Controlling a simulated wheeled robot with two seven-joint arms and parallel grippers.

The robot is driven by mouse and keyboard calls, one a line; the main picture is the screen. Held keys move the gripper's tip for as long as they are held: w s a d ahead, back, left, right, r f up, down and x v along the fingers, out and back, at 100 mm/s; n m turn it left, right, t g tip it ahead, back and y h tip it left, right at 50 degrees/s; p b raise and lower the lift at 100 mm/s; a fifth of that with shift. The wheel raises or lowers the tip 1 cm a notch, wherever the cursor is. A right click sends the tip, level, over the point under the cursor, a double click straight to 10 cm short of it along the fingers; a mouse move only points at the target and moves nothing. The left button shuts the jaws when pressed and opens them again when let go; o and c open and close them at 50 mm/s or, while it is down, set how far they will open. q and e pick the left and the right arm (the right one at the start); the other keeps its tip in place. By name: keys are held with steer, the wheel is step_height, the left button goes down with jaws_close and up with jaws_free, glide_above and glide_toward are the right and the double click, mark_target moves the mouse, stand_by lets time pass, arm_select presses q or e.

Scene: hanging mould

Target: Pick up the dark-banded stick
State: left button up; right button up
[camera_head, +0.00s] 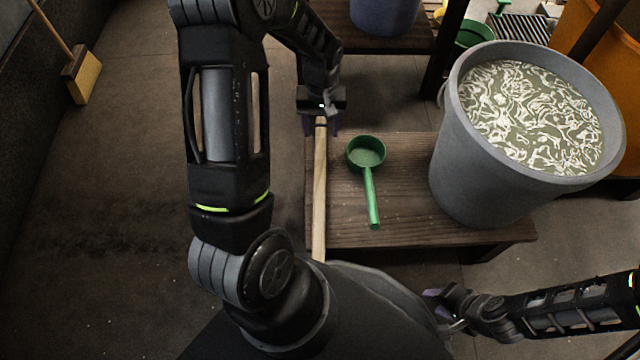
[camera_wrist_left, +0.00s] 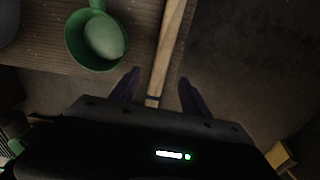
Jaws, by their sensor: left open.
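The stick (camera_head: 319,190) is pale wood and lies along the left edge of the low wooden bench (camera_head: 410,228). Its near end passes behind my own body in the head view. In the left wrist view the stick (camera_wrist_left: 168,50) shows a dark band close to its end. My left gripper (camera_head: 321,127) is over the far end of the stick. In the left wrist view its two fingers (camera_wrist_left: 158,78) are apart, one on each side of the stick, with gaps to it. My right gripper (camera_head: 440,306) is at the lower right, away from the stick; its jaw opening is unclear.
A green ladle (camera_head: 366,152) lies on the bench just right of the stick. A large grey bucket (camera_head: 470,185) of pale strands in liquid stands on the bench's right. A broom (camera_head: 82,75) is at the left wall. The floor left of the bench is clear.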

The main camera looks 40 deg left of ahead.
mark_target(321, 148)
arm_select(q)
steer(key=shift+f+b, duration=0.45)
steer(key=shift+f, duration=0.8)
step_height(321, 148, down, 5)
steer(key=b, duration=0.3)
steer(key=shift+f, duration=0.2)
steer(key=shift+c, duration=0.4)
jaws_close()
steer(key=shift+r, duration=0.1)
